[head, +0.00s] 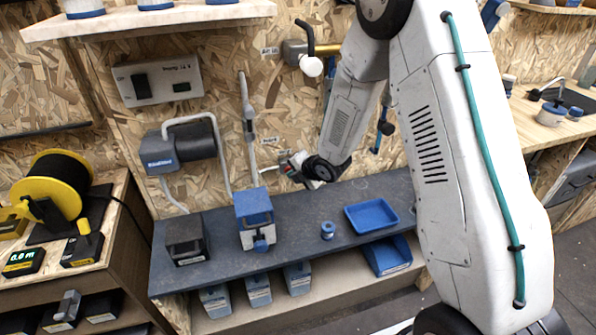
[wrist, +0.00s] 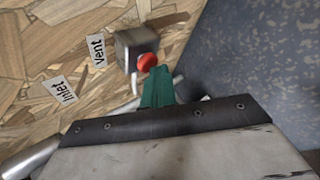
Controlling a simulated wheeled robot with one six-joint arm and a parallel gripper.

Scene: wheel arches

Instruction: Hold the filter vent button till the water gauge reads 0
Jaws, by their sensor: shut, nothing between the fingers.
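The red vent button (wrist: 147,62) sits on a small grey metal block (wrist: 136,46) on the chipboard wall, beside a "Vent" label (wrist: 97,51). My gripper (wrist: 157,78) is shut and empty in the wrist view, its green fingertips at the lower edge of the button. They look very close to it; I cannot tell if they press it. In the head view my gripper (head: 299,165) is small and partly hidden by my arm at the wall above the bench. No dial that I can identify as the water gauge is readable.
The dark bench (head: 285,225) holds a blue-topped device (head: 254,208), a blue tray (head: 371,215) and a small blue spool (head: 328,230). A curved pipe (head: 247,125) stands left of my gripper.

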